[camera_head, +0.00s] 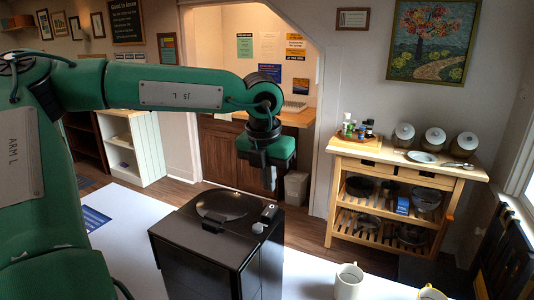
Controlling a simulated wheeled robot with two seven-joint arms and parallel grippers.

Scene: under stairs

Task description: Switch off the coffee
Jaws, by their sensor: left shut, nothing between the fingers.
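A black coffee machine (205,249) stands on the white table near the bottom middle. A round dark lid (222,206) is on its top, and a small grey knob or button (258,227) sits near its right front edge. My left gripper (270,184) points down above the right rear of the machine, apart from the knob as far as I can tell. It is shut and empty. My right gripper is not in view.
A white mug (348,281) and a yellow-white mug (431,293) stand right of the machine. A wooden trolley (400,170) with jars and bowls is beyond.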

